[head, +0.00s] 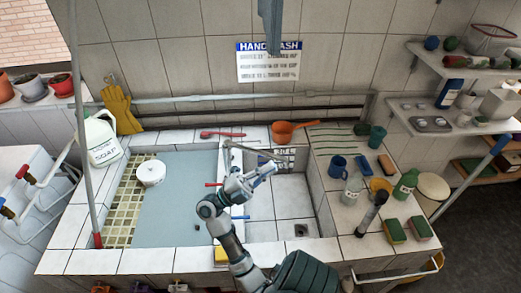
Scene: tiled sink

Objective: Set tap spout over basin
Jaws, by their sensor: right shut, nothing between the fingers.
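The tap spout (254,151) is a thin grey metal pipe. It runs from the divider near the back wall to the right, and its right end appears to lie over the back of the tiled basin (276,206). A red tap handle (213,184) and a blue one (240,217) show along the divider. My right gripper (268,170) is shut and empty. It is just in front of the spout's right part in the picture; I cannot tell whether they touch. My right arm hides part of the divider. My left gripper is not in view.
A blue-grey surface (182,200) fills much of the left basin, with a white round pot (150,172) on it. An orange scoop (288,131) sits on the back ledge. Blue mug (338,166), green bottle (405,185) and sponges (395,231) crowd the right counter. A drain (301,230) is clear.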

